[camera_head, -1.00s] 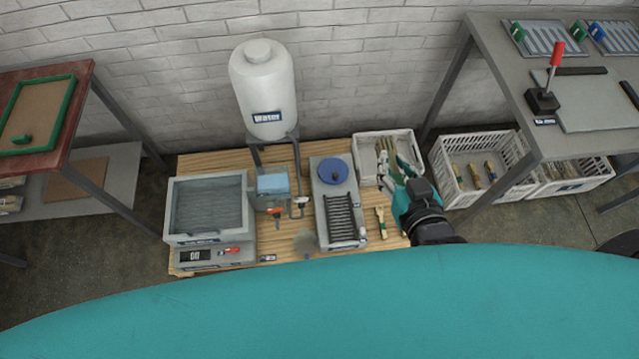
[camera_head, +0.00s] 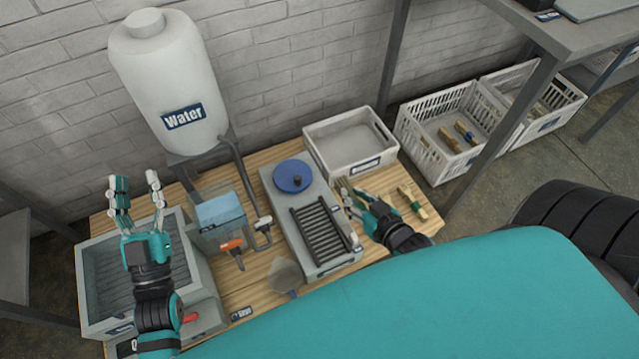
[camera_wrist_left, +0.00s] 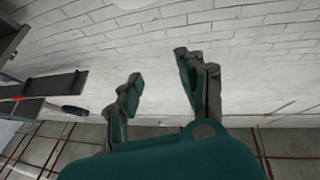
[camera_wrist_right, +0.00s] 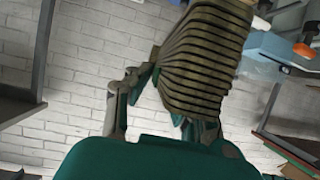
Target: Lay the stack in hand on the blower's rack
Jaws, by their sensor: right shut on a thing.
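The blower (camera_head: 268,180) is a long grey unit with a blue round cap, on the wooden table. Its rack (camera_head: 322,232) of dark bars covers the near part and looks empty. My right gripper (camera_head: 360,203) is just right of the rack in the head view. It is shut on a stack of wooden spoons (camera_wrist_right: 205,60), seen large in the right wrist view as layered brown pieces. In the head view the stack is mostly hidden by the fingers. My left gripper (camera_head: 137,192) is open and empty above the grey basin, and its spread fingers show in the left wrist view (camera_wrist_left: 160,90).
A white empty-looking crate (camera_head: 350,145) stands behind the right gripper. Banded spoon bundles (camera_head: 412,202) lie on the table to its right. Left of the blower are a blue-topped box (camera_head: 220,212), the basin (camera_head: 95,270) and the water tank (camera_head: 165,80).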

